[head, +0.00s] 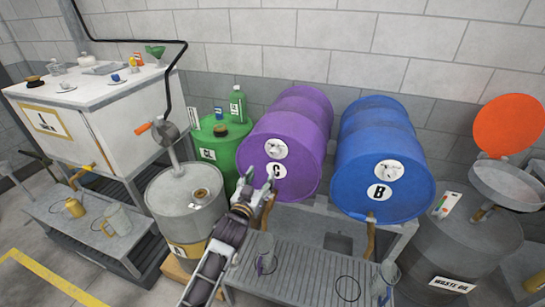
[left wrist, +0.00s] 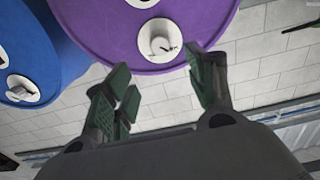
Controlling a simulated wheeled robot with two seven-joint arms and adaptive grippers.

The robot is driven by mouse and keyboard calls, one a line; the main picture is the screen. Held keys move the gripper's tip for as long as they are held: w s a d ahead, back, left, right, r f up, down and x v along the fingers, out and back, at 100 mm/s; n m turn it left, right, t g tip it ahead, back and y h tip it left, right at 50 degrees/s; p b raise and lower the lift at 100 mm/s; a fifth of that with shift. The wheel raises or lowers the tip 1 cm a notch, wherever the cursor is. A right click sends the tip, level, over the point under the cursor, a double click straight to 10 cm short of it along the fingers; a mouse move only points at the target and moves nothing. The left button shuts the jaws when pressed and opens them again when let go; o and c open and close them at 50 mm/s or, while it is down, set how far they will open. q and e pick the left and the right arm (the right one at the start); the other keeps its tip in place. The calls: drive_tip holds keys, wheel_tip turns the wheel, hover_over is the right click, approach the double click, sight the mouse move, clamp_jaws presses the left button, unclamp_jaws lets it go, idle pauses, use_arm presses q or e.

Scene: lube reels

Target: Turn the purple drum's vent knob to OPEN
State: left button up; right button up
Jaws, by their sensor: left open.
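The purple drum (head: 290,130) lies on its side on a rack, its front face marked C. Its vent knob (head: 276,148) sits on a round white plate above the C label. The knob also shows on its white plate in the left wrist view (left wrist: 162,44), with a small dark mark; I cannot read its setting. My left gripper (head: 259,188) is in front of the drum's lower left face, below the knob in the head view. In the left wrist view its fingers (left wrist: 165,88) are apart and empty, with the knob beyond the gap. My right gripper is out of view.
A blue drum (head: 385,140) marked B lies to the right on the rack (head: 335,240). Wooden-coloured tap handles hang below both drums. A grey drum (head: 182,205) and a green drum (head: 220,135) stand at left, a waste oil drum (head: 455,245) at right.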

sight(273, 155)
use_arm(q)
drive_tip(key=shift+p+x, duration=0.7)
drive_tip(key=shift+x, duration=5.75)
drive_tip(key=shift+f, duration=0.1)
drive_tip(key=c, duration=1)
